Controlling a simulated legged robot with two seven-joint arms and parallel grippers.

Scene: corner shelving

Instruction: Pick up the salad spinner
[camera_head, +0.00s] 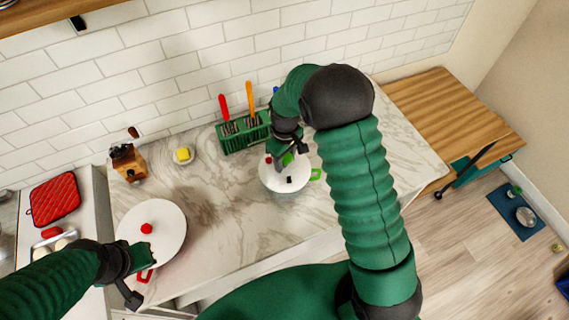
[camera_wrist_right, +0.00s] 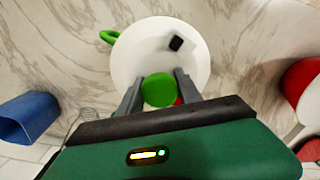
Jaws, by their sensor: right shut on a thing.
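The salad spinner (camera_head: 291,181) stands on the marble counter. It has a round white lid with a green knob, a small black button and a green side handle. My right gripper (camera_head: 282,163) reaches down onto it from above. In the right wrist view, the fingers of my right gripper (camera_wrist_right: 158,92) are shut on the green knob of the salad spinner (camera_wrist_right: 145,55). A small red part shows beside the knob. Its base is mostly hidden under the lid. My left gripper (camera_head: 140,275) is at the lower left, over the edge of a white-lidded pot; its finger gap is unclear.
The white-lidded pot (camera_head: 165,225) has a red knob and red handle. A green utensil rack (camera_head: 243,139) stands close behind the spinner. The counter right of the spinner is clear.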

